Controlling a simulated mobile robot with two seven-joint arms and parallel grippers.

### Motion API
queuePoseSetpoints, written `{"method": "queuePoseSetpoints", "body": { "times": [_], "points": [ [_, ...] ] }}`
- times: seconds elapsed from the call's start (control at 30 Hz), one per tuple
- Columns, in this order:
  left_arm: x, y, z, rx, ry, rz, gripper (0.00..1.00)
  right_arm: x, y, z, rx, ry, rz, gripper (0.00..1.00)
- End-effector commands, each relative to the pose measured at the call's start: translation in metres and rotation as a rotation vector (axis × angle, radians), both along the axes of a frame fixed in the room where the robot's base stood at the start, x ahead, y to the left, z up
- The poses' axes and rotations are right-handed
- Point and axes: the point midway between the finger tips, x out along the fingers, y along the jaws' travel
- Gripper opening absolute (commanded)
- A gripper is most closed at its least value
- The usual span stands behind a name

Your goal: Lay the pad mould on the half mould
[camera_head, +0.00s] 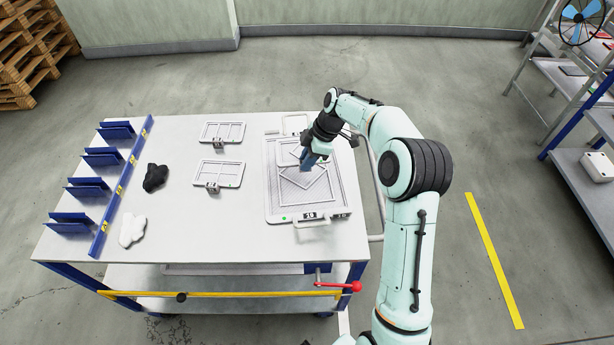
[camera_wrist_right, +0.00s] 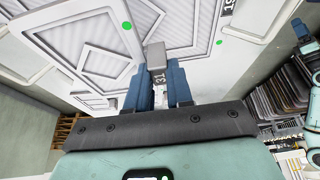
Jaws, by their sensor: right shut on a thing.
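My right gripper (camera_head: 307,162) is shut on the grey numbered tab of a small white pad mould (camera_head: 288,150). In the right wrist view the tab, marked 31, sits between the blue fingers (camera_wrist_right: 160,88), and the frame of the pad mould (camera_wrist_right: 85,52) reaches out to the left with a green dot. The pad mould is over the far part of the half mould (camera_head: 334,200), a large white plate with a diamond pattern, a handle and a number tag at its near edge. I cannot tell whether the two touch. The half mould also shows in the right wrist view (camera_wrist_right: 203,32).
Two other small framed moulds (camera_head: 221,132) (camera_head: 231,174) lie on the white table left of the half mould. A black cloth (camera_head: 155,177), a white cloth (camera_head: 132,230) and a blue slotted rack (camera_head: 120,190) are farther left.

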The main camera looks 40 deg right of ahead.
Motion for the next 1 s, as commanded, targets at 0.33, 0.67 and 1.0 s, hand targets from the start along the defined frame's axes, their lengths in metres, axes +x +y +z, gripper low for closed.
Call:
{"method": "queuePoseSetpoints", "body": {
  "times": [0.33,0.67,1.0],
  "points": [
    [0.0,0.0,-0.001,0.0,0.001,0.0,0.96,0.001,0.0,-0.036,-0.001,-0.003,0.0,0.0],
    [-0.001,0.0,-0.001,0.0,0.001,0.0,0.96,0.001,0.0,-0.074,-0.001,-0.003,0.001,0.0],
    [-0.003,0.0,-0.006,0.0,0.003,0.0,0.96,0.0,0.0,-0.079,-0.001,-0.003,0.0,0.0]
  ]
}}
